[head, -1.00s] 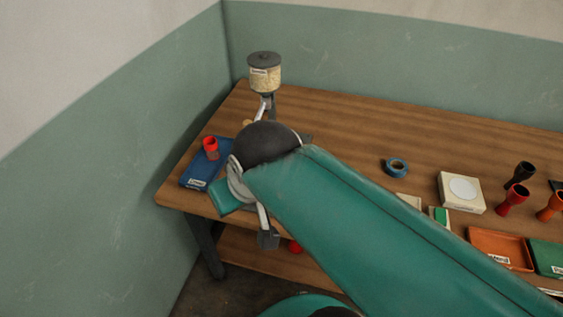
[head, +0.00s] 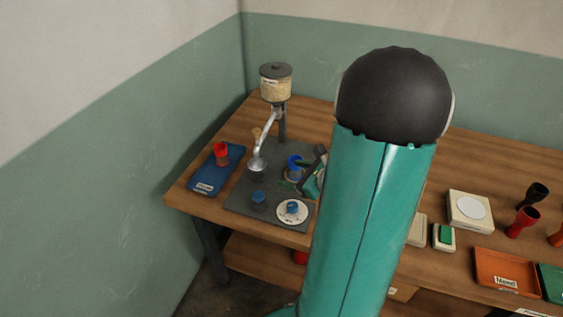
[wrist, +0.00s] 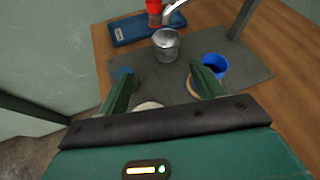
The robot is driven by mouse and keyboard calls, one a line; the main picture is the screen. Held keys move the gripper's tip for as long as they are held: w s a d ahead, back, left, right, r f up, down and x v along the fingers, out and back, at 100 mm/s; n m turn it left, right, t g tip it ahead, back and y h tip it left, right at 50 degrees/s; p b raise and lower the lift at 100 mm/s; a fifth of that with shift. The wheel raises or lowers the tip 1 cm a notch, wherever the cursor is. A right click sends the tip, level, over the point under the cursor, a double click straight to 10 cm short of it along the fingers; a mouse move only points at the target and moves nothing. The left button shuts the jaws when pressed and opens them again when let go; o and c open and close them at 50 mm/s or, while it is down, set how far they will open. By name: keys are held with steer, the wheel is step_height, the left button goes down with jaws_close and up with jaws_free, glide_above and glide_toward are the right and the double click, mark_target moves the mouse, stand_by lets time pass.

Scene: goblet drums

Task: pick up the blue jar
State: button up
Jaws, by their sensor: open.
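The blue jar (head: 295,163) stands upright and open-topped on the grey mat (head: 240,196). In the wrist view, the blue jar (wrist: 216,67) shows dark inside and stands just beyond and to the right of my right finger, which partly hides it. My gripper (wrist: 161,72) is open, with nothing visible between its fingers. In the head view, part of my gripper (head: 314,174) shows just right of the jar, and my arm hides the rest.
A dispenser (head: 276,84) with a metal spout (head: 257,162) stands over the mat. A red cup (head: 221,154) sits on a blue tray (head: 206,182) at left.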

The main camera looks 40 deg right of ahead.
mark_target(300, 169)
steer(key=s+d+f+m+h, duration=0.4)
steer(key=d+m, duration=0.1)
steer(key=d, duration=0.2)
steer(key=x, duration=0.8)
steer(key=shift+w+r, duration=0.1)
steer(key=shift+r, duration=0.1)
steer(key=x, duration=0.5)
steer(key=shift+w+a+f, duration=0.1)
steer(key=shift+w+a, duration=0.05)
steer(key=shift+w, duration=0.15)
steer(key=c, duration=1.2)
